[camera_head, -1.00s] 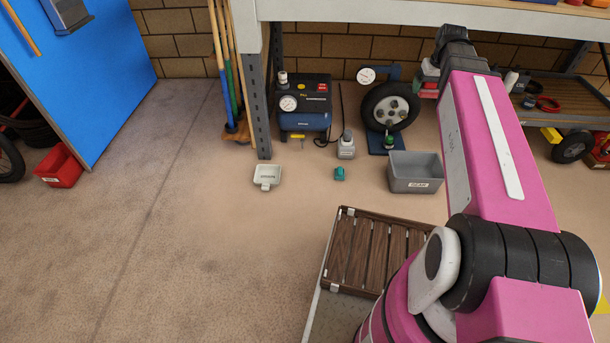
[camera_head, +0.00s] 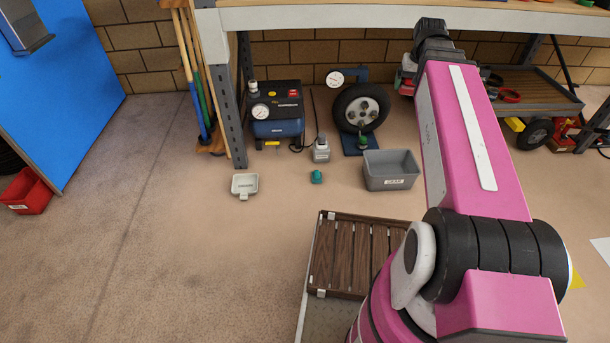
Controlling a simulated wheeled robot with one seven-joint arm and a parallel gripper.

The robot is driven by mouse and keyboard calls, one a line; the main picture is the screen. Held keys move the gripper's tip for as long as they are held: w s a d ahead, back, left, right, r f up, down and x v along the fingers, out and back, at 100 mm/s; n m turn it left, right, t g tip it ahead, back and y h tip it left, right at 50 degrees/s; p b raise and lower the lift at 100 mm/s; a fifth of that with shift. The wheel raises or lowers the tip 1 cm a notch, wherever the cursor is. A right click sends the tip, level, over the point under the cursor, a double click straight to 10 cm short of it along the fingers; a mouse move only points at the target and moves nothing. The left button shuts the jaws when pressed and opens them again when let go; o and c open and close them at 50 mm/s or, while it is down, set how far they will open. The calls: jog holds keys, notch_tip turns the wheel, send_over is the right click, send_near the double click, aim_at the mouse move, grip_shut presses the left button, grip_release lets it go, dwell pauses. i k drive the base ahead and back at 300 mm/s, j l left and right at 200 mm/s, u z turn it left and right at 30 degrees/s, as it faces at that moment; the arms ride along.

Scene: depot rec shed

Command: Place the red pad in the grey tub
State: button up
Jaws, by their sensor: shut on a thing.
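The grey tub (camera_head: 374,181) stands on the floor in front of the wheel, with a label on its front. It is open at the top, and the part of its inside that I see looks empty. My gripper (camera_head: 406,84) is at the far end of my pink arm, above and beyond the tub in the picture. It is small and partly hidden by the arm. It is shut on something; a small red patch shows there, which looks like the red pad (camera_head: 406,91). Most of the pad is hidden, and its exact hold cannot be told.
A shelf edge (camera_head: 400,18) runs above. A shelf post (camera_head: 229,100), compressor (camera_head: 277,125), wheel (camera_head: 361,108) and grey bottle (camera_head: 321,150) stand behind. A white dish (camera_head: 244,185) and teal item (camera_head: 317,176) lie left of the tub. A slatted wooden tray (camera_head: 345,250) is nearer.

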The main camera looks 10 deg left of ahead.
aim_at(395, 172)
jog(key=i+j+z, duration=0.75)
jog(key=j, duration=0.35)
jog(key=i+l, duration=0.05)
jog(key=i, duration=0.05)
